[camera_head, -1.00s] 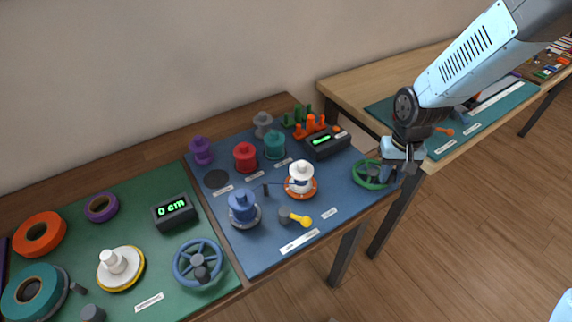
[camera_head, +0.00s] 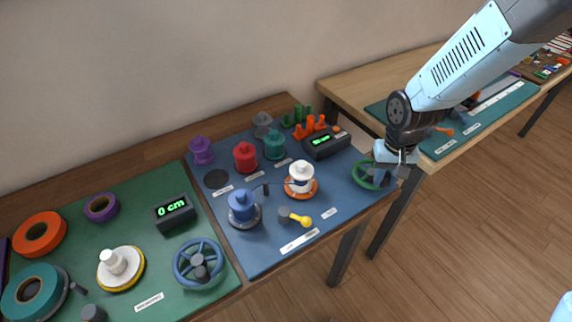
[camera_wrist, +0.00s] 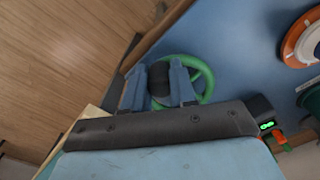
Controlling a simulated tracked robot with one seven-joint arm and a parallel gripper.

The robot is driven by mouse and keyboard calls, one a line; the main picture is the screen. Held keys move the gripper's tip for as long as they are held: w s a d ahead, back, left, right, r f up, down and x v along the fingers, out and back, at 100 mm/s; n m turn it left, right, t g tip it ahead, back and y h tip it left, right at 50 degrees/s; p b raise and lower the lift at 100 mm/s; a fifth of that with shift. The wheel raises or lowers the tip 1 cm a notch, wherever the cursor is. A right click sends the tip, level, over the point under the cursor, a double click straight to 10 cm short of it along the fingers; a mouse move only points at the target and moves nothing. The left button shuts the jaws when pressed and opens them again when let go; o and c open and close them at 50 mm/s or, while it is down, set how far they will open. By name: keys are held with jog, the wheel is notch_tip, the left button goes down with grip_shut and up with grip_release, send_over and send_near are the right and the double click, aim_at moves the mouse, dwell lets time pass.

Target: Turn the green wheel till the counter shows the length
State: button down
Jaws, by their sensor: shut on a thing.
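The green wheel (camera_head: 368,175) lies at the right edge of the blue mat. It also shows in the wrist view (camera_wrist: 208,82), partly covered by my fingers. My gripper (camera_head: 380,172) is over the wheel, and in the wrist view (camera_wrist: 160,82) its two fingers close on the wheel's dark knob (camera_wrist: 159,76). The dark counter (camera_head: 326,142) with green digits stands behind the wheel; its digits are too small to read. A blue spool (camera_head: 242,206) and a white spool on an orange base (camera_head: 300,180) stand on the mat, with a thin dark cord between them.
Purple (camera_head: 201,150), red (camera_head: 245,157) and teal (camera_head: 275,145) spools stand at the back of the blue mat (camera_head: 270,245). A yellow-tipped crank (camera_head: 296,217) is near its front. A green mat (camera_head: 140,200) at left holds a blue wheel (camera_head: 198,263) and a "0 cm" counter (camera_head: 174,212).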

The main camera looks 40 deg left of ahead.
aim_at(355, 168)
jog(key=shift+s+a, duration=0.35)
jog(key=shift+s, duration=0.05)
jog(key=a, duration=0.4)
jog(key=shift+s+a, duration=0.4)
jog(key=w+a, duration=0.3)
jog(key=shift+w, duration=0.1)
jog(key=w, duration=0.2)
jog(key=w+d, duration=0.1)
jog(key=w, duration=0.1)
jog(key=shift+w+d, duration=0.2)
jog(key=shift+w, duration=0.2)
jog(key=d, duration=0.2)
jog(key=w+d, duration=0.1)
jog(key=d, duration=0.2)
jog(key=shift+s+d, duration=0.1)
jog(key=shift+d, duration=0.2)
jog(key=s, duration=0.1)
jog(key=s+d, duration=0.1)
jog(key=s, duration=0.1)
jog(key=s+d, duration=0.1)
jog(key=shift+s+d, duration=0.15)
jog(key=shift+d, duration=0.1)
jog(key=shift+s+a, duration=0.15)
jog(key=shift+s, duration=0.8)
jog(key=shift+f, duration=0.1)
